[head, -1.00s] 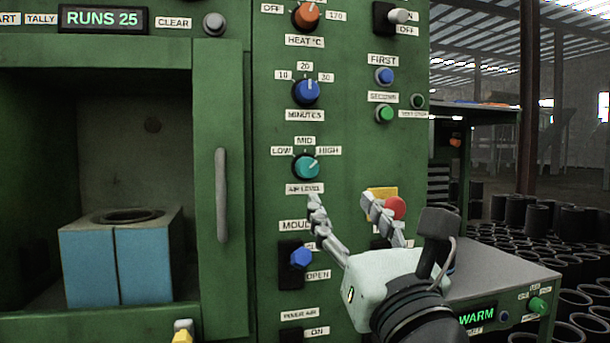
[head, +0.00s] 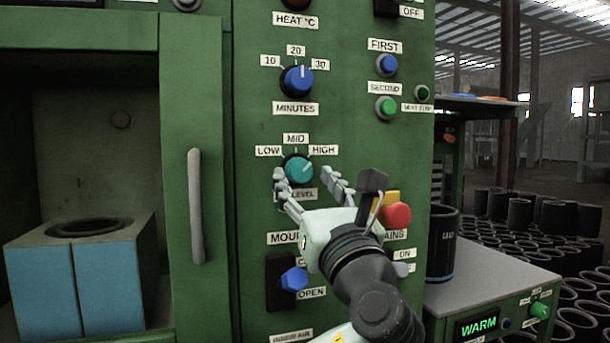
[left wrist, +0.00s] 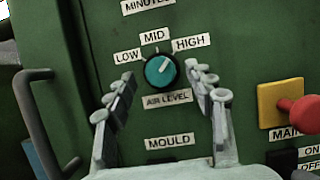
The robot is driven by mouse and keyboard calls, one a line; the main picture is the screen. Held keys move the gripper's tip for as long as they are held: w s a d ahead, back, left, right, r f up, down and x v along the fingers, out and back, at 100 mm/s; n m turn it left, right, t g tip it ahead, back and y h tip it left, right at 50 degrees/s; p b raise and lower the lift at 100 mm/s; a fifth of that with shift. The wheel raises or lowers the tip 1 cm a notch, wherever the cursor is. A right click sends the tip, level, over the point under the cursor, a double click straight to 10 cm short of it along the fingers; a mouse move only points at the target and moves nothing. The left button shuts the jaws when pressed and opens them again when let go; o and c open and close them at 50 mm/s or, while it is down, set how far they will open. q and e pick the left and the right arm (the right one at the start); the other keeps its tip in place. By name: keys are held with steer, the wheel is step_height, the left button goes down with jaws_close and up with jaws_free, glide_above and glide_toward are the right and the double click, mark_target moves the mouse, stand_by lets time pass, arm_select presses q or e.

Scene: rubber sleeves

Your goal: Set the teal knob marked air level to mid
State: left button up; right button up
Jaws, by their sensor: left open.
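The teal knob (head: 298,171) sits on the green panel above a label reading AIR LEVEL, with LOW, MID and HIGH around its top. It also shows in the left wrist view (left wrist: 160,73), where its white mark points up and right, toward HIGH. My left gripper (head: 306,179) is open just in front of the panel, with one finger on each side of the knob. In the left wrist view the open fingers (left wrist: 156,80) are apart from the knob's sides, and part of the AIR LEVEL label is covered in the head view. My right gripper is not in view.
A red button on a yellow block (head: 397,214) is close right of my left gripper. A blue MINUTES knob (head: 297,80) is above, and a blue mould switch (head: 294,280) below. A grey door handle (head: 195,206) stands out at left.

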arm_select(q)
steer(key=shift+w+a+r, duration=0.15)
steer(key=shift+w, duration=0.25)
steer(key=c, duration=1.2)
steer(key=shift+o, duration=0.2)
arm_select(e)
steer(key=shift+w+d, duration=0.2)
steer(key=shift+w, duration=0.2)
